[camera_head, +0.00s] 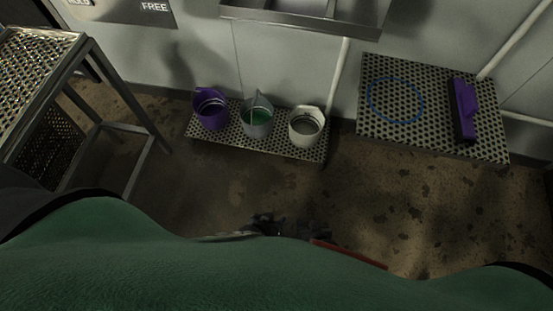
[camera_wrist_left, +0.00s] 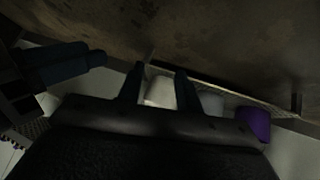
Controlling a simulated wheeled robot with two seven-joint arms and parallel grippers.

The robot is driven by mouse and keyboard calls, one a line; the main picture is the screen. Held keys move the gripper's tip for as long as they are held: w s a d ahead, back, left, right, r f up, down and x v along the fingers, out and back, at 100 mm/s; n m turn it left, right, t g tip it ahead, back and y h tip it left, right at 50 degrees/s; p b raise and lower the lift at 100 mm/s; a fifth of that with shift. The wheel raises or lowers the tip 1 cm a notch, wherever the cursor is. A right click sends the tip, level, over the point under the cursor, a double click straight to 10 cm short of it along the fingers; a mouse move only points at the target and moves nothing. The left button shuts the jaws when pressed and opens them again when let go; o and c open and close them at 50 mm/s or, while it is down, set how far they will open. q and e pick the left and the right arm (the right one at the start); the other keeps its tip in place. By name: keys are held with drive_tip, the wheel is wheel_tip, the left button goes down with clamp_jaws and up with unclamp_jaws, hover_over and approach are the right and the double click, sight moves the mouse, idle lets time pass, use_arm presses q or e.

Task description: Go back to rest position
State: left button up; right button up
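My left gripper (camera_wrist_left: 160,80) shows in the left wrist view as two dark fingers standing apart. Nothing is held between them; a white bucket (camera_wrist_left: 160,92) shows in the background through the gap. No gripper can be made out clearly in the head view, where my green body covers the lower part. A dark shape at its edge is too unclear to name.
A low perforated shelf (camera_head: 257,143) holds a purple bucket (camera_head: 210,108), a grey bucket (camera_head: 257,121) with green inside and a white bucket (camera_head: 305,127). A perforated table (camera_head: 420,130) at right bears a blue ring (camera_head: 370,105) and purple brush (camera_head: 464,108). A metal-framed table (camera_head: 35,60) stands left.

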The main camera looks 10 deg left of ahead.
use_arm(q)
drive_tip(key=shift+r, duration=0.1)
use_arm(e)
drive_tip(key=shift+d, duration=0.1)
